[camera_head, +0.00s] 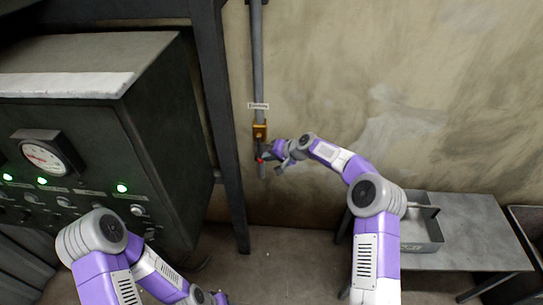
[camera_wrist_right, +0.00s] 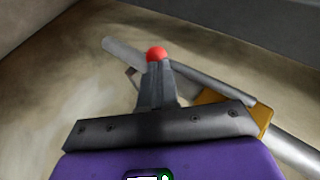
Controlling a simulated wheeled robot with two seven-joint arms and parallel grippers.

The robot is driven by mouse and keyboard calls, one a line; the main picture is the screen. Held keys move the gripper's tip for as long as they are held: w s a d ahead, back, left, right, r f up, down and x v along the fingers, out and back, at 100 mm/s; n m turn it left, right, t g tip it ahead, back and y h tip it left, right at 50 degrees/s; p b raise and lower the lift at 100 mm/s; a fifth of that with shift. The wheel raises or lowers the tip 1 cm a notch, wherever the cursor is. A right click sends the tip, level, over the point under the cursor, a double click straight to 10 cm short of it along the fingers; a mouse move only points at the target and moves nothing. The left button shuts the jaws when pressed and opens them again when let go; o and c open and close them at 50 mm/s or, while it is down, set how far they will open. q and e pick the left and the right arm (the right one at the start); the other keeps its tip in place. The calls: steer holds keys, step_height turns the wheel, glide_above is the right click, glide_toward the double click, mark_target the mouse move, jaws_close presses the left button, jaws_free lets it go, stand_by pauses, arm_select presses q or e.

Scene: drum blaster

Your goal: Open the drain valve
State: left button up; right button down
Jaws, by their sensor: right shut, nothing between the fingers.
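The drain valve is a yellow-orange body (camera_head: 260,131) on a vertical grey pipe (camera_head: 258,60) on the wall, under a small label (camera_head: 258,106). The valve body also shows in the right wrist view (camera_wrist_right: 218,99), partly hidden behind my gripper. A red knob (camera_wrist_right: 156,53) shows right at the fingertips of my right gripper (camera_wrist_right: 154,66); I cannot tell whether they touch. The fingers are shut together with nothing between them. In the head view the right gripper (camera_head: 272,157) is beside the pipe, just below the valve body. My left gripper (camera_head: 220,297) is low at the bottom edge, mostly cut off.
A dark control cabinet (camera_head: 165,110) with a gauge (camera_head: 43,158) and green lights stands at left. A dark metal post (camera_head: 215,90) rises between cabinet and pipe. A metal table (camera_head: 475,225) with a tray (camera_head: 420,240) stands at right. The wall right of the pipe is clear.

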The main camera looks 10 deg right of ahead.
steer(key=shift+a+f, duration=0.1)
steer(key=shift+a, duration=0.1)
stand_by(0.4)
steer(key=shift+d, duration=0.15)
steer(key=s+d, duration=0.7)
steer(key=d, duration=0.4)
steer(key=shift+s+d+p, duration=0.25)
steer(key=shift+p, duration=0.05)
